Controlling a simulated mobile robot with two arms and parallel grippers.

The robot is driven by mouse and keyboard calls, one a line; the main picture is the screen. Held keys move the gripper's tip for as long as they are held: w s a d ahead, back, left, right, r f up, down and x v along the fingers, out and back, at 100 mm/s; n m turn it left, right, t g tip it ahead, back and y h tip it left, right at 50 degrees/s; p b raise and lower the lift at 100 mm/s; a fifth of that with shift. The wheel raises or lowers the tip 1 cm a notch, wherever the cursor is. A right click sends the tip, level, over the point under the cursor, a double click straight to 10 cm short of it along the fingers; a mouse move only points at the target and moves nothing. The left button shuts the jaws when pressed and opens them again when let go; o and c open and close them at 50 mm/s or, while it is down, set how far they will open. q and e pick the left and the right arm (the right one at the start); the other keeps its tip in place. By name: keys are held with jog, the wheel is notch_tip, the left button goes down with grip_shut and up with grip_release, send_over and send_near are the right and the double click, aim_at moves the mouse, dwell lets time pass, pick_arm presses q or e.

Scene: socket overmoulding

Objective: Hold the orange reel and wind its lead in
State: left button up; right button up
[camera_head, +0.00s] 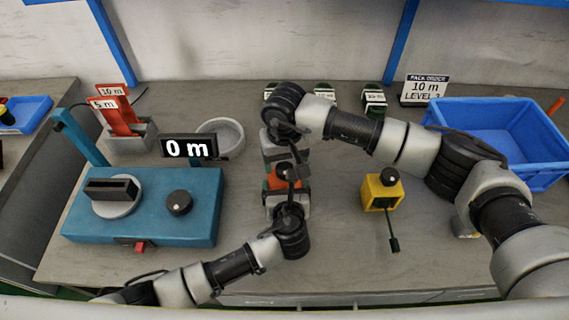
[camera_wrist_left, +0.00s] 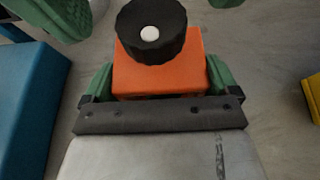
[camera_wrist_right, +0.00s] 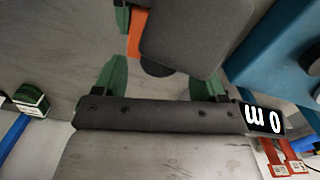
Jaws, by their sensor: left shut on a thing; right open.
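The orange reel (camera_head: 272,183) is an orange block with a black knob on top, upright near the middle of the bench. My left gripper (camera_wrist_left: 160,80) is shut on it, one green finger on each side. The reel's black knob (camera_wrist_left: 151,32) with a white dot shows clearly in the left wrist view. My right gripper (camera_wrist_right: 158,75) is open close to the reel; in its view the knob lies between the fingers, partly behind a grey body. The orange reel's lead cannot be made out; the arms cover much of this spot.
A yellow reel (camera_head: 380,196) with a dark lead hanging out stands to the right. A teal machine (camera_head: 142,235) is at left, beside a "0 m" display (camera_head: 189,148). A blue crate (camera_head: 548,178) is at back right; a grey round dish (camera_head: 226,130) is behind.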

jog(key=shift+f, duration=0.9)
jog(key=shift+c, duration=0.2)
jog(key=c, duration=0.9)
jog(key=shift+m, duration=0.4)
jog(key=m, duration=0.4)
jog(key=shift+d+m, duration=0.1)
jog(key=shift+m, duration=2.1)
